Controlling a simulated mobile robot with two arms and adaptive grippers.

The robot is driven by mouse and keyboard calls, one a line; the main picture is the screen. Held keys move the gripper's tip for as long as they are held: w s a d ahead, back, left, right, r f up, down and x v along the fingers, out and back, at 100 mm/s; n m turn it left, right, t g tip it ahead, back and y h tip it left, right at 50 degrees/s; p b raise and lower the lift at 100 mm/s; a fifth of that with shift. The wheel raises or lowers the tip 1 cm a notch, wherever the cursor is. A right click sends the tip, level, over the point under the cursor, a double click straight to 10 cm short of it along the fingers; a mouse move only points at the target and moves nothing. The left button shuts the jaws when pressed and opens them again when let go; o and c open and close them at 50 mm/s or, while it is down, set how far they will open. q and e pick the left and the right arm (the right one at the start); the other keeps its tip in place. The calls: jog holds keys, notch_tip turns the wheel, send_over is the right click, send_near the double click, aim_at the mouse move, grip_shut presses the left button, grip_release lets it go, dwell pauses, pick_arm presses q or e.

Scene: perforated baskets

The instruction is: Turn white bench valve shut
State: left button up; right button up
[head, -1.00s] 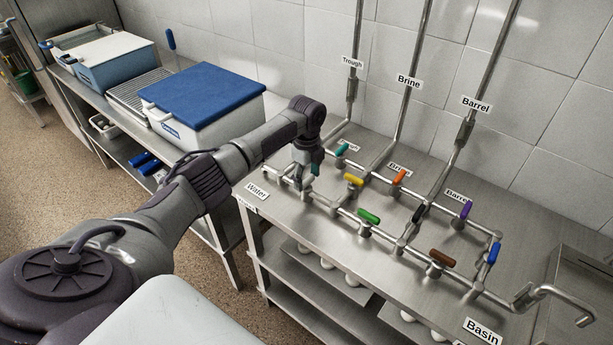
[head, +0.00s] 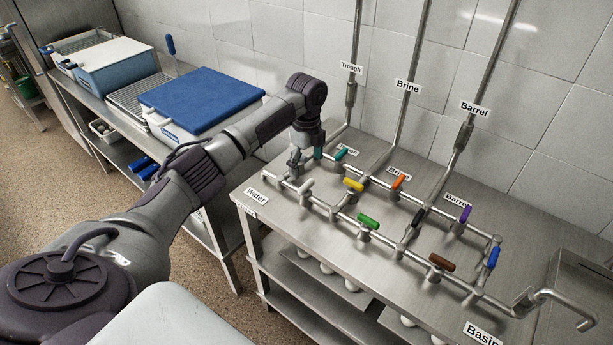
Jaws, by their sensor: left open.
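The white valve handle (head: 306,186) sits on the front pipe near the Water label, at the left end of the bench pipework. It is small in the head view and appears to lie across the pipe's line. My left gripper (head: 295,163) is open and empty, just behind and left of the white handle, apart from it. Its fingers point down toward the pipework and partly hide the pipe there. My right gripper is not in view.
Close by on the pipes are teal (head: 341,154), yellow (head: 353,185), green (head: 368,221) and orange (head: 398,181) handles. Black, purple, brown and blue handles are farther right. Upright pipes rise along the tiled wall. The steel bench (head: 335,262) is clear in front.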

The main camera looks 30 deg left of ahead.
aim_at(307, 184)
pick_arm(q)
notch_tip(307, 184, up, 5)
jog(key=shift+r, duration=0.1)
dwell(0.6)
